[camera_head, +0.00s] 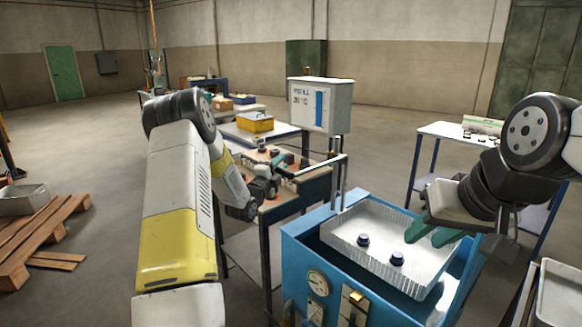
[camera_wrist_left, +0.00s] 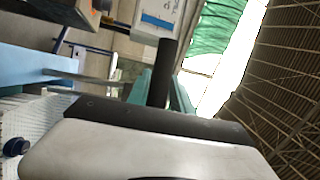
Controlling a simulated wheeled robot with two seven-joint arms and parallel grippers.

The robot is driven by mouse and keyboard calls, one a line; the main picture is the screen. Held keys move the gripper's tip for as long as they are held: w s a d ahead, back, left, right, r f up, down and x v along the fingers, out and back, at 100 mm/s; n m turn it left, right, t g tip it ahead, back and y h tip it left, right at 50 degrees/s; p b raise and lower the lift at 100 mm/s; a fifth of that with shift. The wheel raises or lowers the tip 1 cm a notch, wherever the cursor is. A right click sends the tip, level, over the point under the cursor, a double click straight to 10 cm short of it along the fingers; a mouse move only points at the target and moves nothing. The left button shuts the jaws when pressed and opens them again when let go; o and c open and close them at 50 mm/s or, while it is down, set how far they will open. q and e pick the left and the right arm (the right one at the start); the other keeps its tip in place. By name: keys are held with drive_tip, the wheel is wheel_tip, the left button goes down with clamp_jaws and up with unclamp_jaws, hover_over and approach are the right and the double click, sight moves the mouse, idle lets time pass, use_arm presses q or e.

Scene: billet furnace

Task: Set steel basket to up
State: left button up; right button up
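The steel basket (camera_head: 372,222) is a pale ribbed tray in the open top of the blue tank (camera_head: 300,262); two dark blue round parts (camera_head: 397,258) are in it. A grey bent bar (camera_head: 322,166) rises at the basket's far left corner and runs left. My left gripper (camera_head: 284,162) is at this bar's left end; its teal finger shows in the left wrist view (camera_wrist_left: 182,97), where the bar (camera_wrist_left: 88,80) reaches toward it. Its grip is unclear. My right gripper (camera_head: 434,234) has its green fingers apart over the basket's right side, with nothing seen between them.
A cluttered workbench (camera_head: 300,190) stands behind my left gripper. A grey control box (camera_head: 320,105) stands behind the tank. A white table (camera_head: 450,132) is at the right and a tray (camera_head: 558,295) at the lower right. Pallets (camera_head: 40,235) lie left; the floor between is clear.

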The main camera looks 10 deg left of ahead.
use_arm(q)
drive_tip(key=shift+o, duration=1.4)
drive_tip(key=shift+r, duration=0.35)
drive_tip(key=shift+f, duration=0.15)
drive_tip(key=v, duration=0.7)
drive_tip(key=shift+s, duration=0.4)
drive_tip(key=shift+a, duration=0.1)
